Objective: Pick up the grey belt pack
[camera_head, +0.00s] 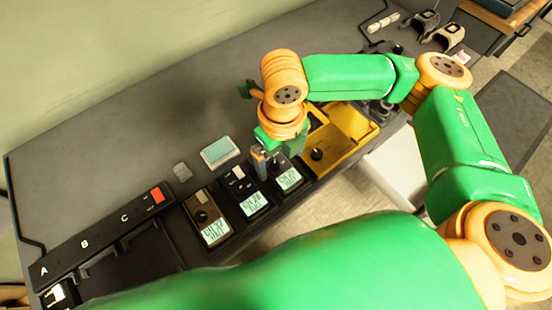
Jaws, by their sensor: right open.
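Several belt packs with lit channel screens stand in a row near the table's front edge. The left one (202,216) is brownish grey, the middle one (246,190) is black, and the right one (287,179) is dark grey. Which of them is meant by grey is hard to tell from the colours. My right gripper (262,160) is open and points down, just above the top ends of the middle and right packs. Its fingers are small and partly hidden by the wrist, and nothing shows between them. My left gripper is not in view.
A black rack (105,237) marked A, B, C lies to the left. A yellow case (345,138) is to the right. Wrist devices (438,33) stand far right. The table's back left is clear.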

